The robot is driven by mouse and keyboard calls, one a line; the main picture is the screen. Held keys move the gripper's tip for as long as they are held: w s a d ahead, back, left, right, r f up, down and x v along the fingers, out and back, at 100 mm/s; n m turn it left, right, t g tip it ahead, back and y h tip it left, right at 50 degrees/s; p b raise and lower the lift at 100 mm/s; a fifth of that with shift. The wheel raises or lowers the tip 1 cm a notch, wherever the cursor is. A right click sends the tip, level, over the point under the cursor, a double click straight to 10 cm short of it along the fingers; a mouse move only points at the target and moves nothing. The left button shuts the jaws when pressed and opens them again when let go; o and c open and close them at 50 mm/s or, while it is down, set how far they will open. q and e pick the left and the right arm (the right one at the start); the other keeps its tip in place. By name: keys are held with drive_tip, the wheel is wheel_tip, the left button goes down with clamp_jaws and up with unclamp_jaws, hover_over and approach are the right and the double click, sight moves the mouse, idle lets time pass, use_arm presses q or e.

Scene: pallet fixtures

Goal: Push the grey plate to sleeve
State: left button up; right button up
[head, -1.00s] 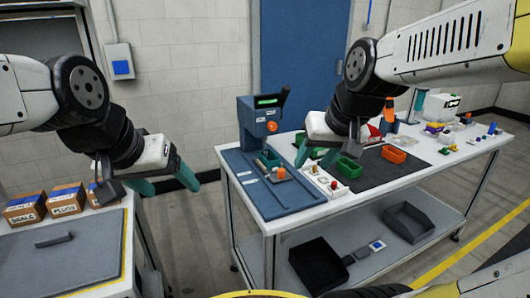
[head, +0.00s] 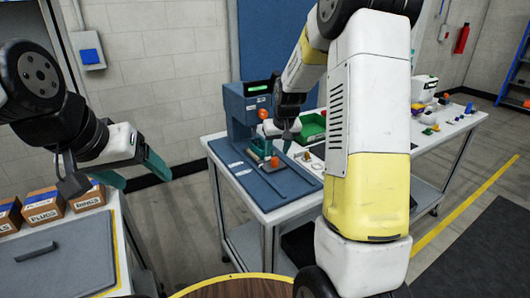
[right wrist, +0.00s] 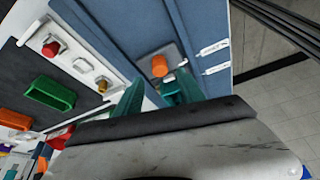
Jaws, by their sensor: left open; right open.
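The grey plate (right wrist: 172,52) carries an orange cylinder (right wrist: 160,66) and lies on the blue bed of the press fixture (head: 247,150). In the head view the orange cylinder (head: 275,161) shows at the front of the press, below and just left of my right gripper. My right gripper (head: 277,143) is open and empty, with its teal fingers close above the bed. In the right wrist view its fingers (right wrist: 158,85) point at the plate's near side; contact cannot be told. I cannot make out a sleeve for certain. My left gripper (head: 146,176) is open and empty over the floor.
A green bin (right wrist: 50,93) and a white tray of small parts (right wrist: 75,60) lie beside the fixture. Labelled cardboard boxes (head: 43,207) stand on the left table. My right arm hides much of the right table.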

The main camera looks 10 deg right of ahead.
sight(275, 159)
drive_tip(key=shift+x, duration=2.35)
drive_tip(key=shift+c, duration=0.4)
clamp_jaws()
